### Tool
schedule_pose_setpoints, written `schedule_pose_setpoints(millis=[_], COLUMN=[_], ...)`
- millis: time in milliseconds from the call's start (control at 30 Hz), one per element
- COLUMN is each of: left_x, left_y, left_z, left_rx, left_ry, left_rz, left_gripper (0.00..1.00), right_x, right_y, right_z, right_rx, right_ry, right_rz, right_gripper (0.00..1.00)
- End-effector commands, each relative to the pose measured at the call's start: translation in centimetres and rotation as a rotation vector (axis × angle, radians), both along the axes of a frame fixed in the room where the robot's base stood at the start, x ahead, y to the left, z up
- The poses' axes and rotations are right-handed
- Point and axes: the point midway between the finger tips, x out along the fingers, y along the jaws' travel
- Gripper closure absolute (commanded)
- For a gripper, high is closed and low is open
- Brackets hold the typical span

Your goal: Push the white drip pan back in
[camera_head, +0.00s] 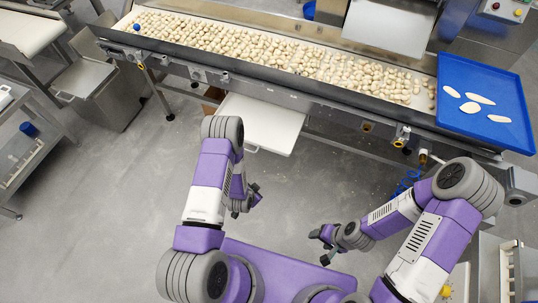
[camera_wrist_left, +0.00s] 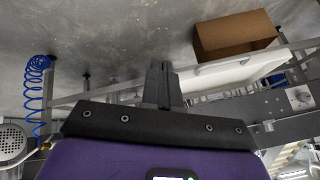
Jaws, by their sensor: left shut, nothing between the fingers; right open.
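The white drip pan (camera_head: 262,124) sticks out from under the conveyor, towards me, in the head view. It also shows in the left wrist view (camera_wrist_left: 240,70), right of the fingers, with a handle on its edge. My left gripper (camera_head: 256,194) is in front of the pan and below it in the picture, apart from it; my left arm stands close by the pan's left side. Its fingers (camera_wrist_left: 162,84) are shut and empty in the wrist view. My right gripper (camera_head: 320,246) is open and empty, further from the pan, low over the floor.
The conveyor (camera_head: 330,98) carries many pasta pieces and a blue ball (camera_head: 137,27). A blue tray (camera_head: 503,82) with several pale flat pieces is at its right end. A cardboard box (camera_wrist_left: 235,36) lies beyond the pan. A coiled blue hose (camera_wrist_left: 38,92) hangs nearby. The floor in front is clear.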

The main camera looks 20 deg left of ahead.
Motion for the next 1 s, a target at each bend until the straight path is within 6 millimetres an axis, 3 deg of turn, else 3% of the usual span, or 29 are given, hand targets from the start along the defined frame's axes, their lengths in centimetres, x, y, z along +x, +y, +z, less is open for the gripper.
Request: schedule_pose_setpoints(millis=[33,100,233,400,633,1000], left_x=[2.0,4.5,7.6,9.3,11.7,19.1], left_y=[1.3,2.6,3.1,2.5,2.2,1.6], left_z=[-2.8,-4.2,-5.0,-4.8,-5.3,-7.8], left_rx=[0.139,0.329,0.620,0.825,0.863,0.860], left_ry=[-0.103,-0.241,-0.452,-0.606,-0.637,-0.635], left_rz=[-0.127,-0.294,-0.539,-0.697,-0.720,-0.717], left_gripper=[1.00,1.00,1.00,1.00,1.00,1.00], right_x=[0.0,0.0,0.0,0.0,0.0,0.0], right_y=[0.0,0.0,0.0,0.0,0.0,0.0], right_z=[-1.9,-3.0,-4.5,-5.3,-6.3,-9.7], right_rx=[0.000,0.000,0.000,0.000,0.000,0.000], right_ry=[0.001,0.001,0.000,0.000,-0.001,-0.001], right_rz=[0.000,0.000,0.000,0.000,0.000,0.000], right_gripper=[0.41,0.41,0.41,0.41,0.41,0.41])
